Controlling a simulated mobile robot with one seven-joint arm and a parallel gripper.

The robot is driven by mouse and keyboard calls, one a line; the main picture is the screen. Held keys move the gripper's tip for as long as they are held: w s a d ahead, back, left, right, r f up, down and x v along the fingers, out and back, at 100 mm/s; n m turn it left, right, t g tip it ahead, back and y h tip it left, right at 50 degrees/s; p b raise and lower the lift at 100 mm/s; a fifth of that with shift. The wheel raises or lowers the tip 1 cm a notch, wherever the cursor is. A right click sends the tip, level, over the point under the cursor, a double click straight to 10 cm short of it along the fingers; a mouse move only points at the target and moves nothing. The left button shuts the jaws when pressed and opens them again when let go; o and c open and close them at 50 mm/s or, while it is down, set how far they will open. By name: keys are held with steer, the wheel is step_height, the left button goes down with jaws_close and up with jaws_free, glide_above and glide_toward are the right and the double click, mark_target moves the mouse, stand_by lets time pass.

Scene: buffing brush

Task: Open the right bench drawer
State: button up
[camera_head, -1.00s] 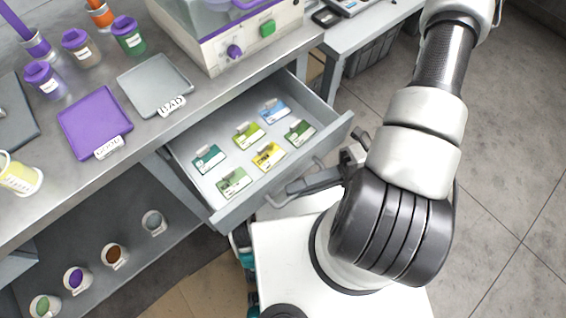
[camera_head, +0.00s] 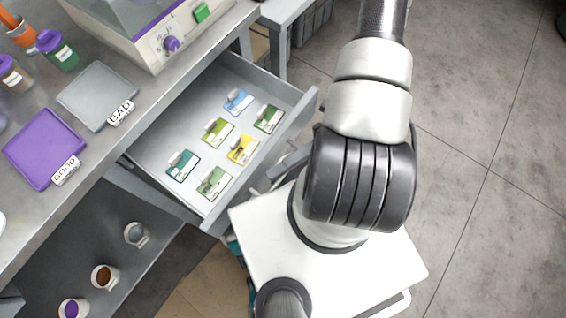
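The right bench drawer (camera_head: 262,165) is pulled well out from under the bench top. Its grey tray holds several cards in green, yellow and blue, each with a small clip-like piece. The drawer's bar handle (camera_head: 258,186) shows only in part on the outer side of the front panel. My gripper (camera_head: 287,168) is at the outside of the drawer front, by the handle. My arm hides most of it, so its fingers and any hold on the handle cannot be made out.
On the bench stand a grey BAD tray (camera_head: 97,94), a purple GOOD tray (camera_head: 43,148), lidded jars and a machine with a purple knob (camera_head: 171,44). Cups stand on the shelf below. Open tiled floor (camera_head: 490,190) lies to the right.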

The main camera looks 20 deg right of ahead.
stand_by(0.3)
steer(key=w+d+r, duration=0.1)
steer(key=w+d, duration=0.1)
steer(key=d, duration=1.5)
steer(key=shift+w+r, duration=0.2)
steer(key=shift+w, duration=0.2)
